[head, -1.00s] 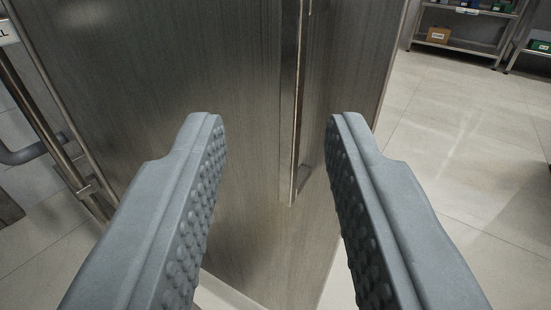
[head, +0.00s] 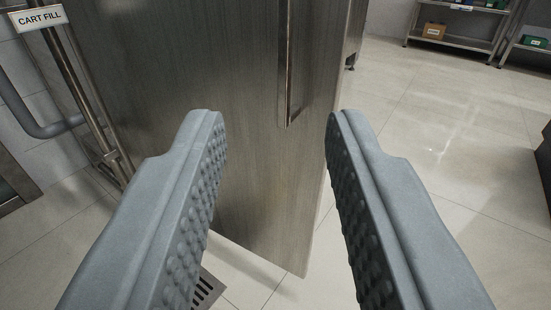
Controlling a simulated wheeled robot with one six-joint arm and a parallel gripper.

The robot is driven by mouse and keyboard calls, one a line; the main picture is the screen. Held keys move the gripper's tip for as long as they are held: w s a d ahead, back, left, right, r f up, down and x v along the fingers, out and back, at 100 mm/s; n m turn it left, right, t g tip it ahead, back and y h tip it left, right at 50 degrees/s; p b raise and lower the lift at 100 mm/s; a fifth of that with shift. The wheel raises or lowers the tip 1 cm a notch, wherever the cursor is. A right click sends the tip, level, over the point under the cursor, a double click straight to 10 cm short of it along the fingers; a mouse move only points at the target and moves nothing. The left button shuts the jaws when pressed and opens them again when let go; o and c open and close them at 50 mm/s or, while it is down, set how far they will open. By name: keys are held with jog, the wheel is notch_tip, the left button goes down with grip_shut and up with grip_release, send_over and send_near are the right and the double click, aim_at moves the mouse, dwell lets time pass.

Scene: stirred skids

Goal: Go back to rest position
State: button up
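My gripper (head: 270,118) is open and empty, its two grey studded fingers wide apart. Between and beyond the fingers stands a tall brushed-metal door or panel (head: 240,170). A long vertical metal handle (head: 284,70) runs down it, and its lower end shows above the gap between the fingers. The fingers appear apart from the handle. The top of the panel is out of view.
A "CART FILL" sign (head: 40,18) and upright metal pipes (head: 85,90) stand at the left. A floor drain (head: 207,290) lies below. Metal shelves (head: 460,28) with boxes stand at the back right. A dark object (head: 543,165) is at the right edge. The tiled floor (head: 430,130) at right is clear.

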jog(key=s+d+r+y, duration=0.1)
jog(key=s+r, duration=0.4)
jog(key=r, duration=0.4)
jog(key=s+r, duration=0.5)
jog(key=r, duration=0.4)
jog(key=s+d+r+y, duration=0.1)
jog(key=s+r, duration=0.5)
jog(key=r, duration=0.4)
jog(key=s+r, duration=0.4)
jog(key=s, duration=0.6)
jog(key=s+d+r, duration=0.1)
jog(key=s+r, duration=0.3)
jog(key=s, duration=0.7)
jog(key=s+d+r+n, duration=0.1)
jog(key=s+r, duration=0.4)
jog(key=s, duration=0.5)
jog(key=shift+s+g, duration=0.3)
jog(key=shift+s, duration=0.05)
jog(key=shift+w+d, duration=0.1)
jog(key=shift+w, duration=0.05)
